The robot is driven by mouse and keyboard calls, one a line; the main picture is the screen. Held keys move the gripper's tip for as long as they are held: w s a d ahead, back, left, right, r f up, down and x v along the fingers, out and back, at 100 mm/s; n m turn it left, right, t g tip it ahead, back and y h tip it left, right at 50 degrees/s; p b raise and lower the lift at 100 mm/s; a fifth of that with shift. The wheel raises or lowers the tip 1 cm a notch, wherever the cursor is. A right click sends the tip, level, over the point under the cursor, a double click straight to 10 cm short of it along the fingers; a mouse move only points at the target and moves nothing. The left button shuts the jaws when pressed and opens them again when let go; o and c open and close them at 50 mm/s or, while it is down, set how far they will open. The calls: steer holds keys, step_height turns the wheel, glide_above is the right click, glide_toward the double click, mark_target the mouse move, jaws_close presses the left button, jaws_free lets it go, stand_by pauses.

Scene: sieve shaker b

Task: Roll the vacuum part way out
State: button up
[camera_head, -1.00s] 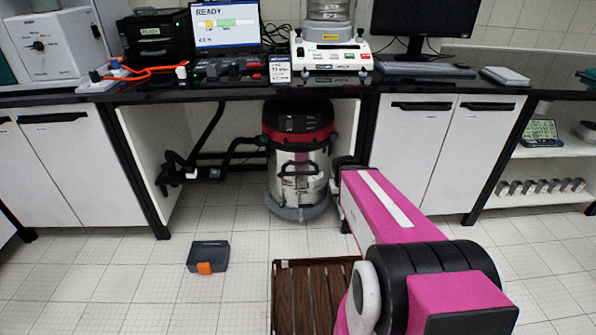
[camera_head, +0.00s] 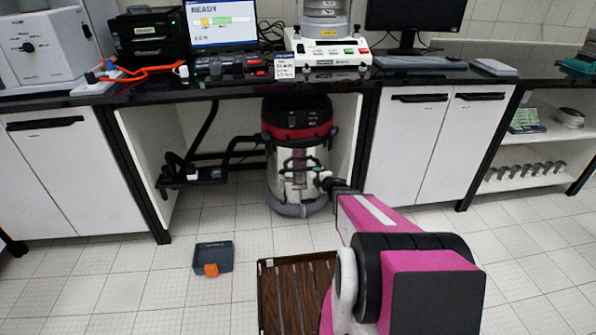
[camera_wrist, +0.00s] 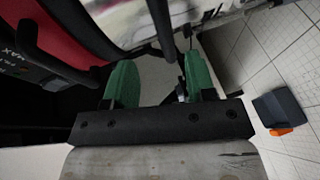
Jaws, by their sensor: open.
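The vacuum (camera_head: 285,187) is a steel drum with a black and red lid (camera_head: 298,118). It stands upright on the floor under the bench, in the open bay. A dark handle loop is on its front. My gripper (camera_head: 319,172) is in front of the drum's right side, level with the handle. In the wrist view, my gripper's two green fingers (camera_wrist: 160,78) are apart. A dark handle bar (camera_wrist: 161,28) shows just beyond the gap between them. The vacuum's red lid (camera_wrist: 62,38) fills the upper left there. Whether the fingers touch the bar, I cannot tell.
A black hose (camera_head: 240,150) runs left from the vacuum inside the bay. A dark box with an orange latch (camera_head: 213,257) and a brown slatted crate (camera_head: 297,290) are on the floor in front. White cabinets (camera_head: 410,145) flank the bay. Floor between box and vacuum is clear.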

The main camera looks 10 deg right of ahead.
mark_target(305, 170)
steer(key=shift+n+y, duration=0.4)
steer(key=shift+n, duration=0.1)
steer(key=x, duration=1.1)
steer(key=shift+s+a+f, duration=0.1)
steer(key=shift+a+f, duration=0.2)
steer(key=shift+a, duration=0.1)
jaws_close()
steer(key=shift+s, duration=0.1)
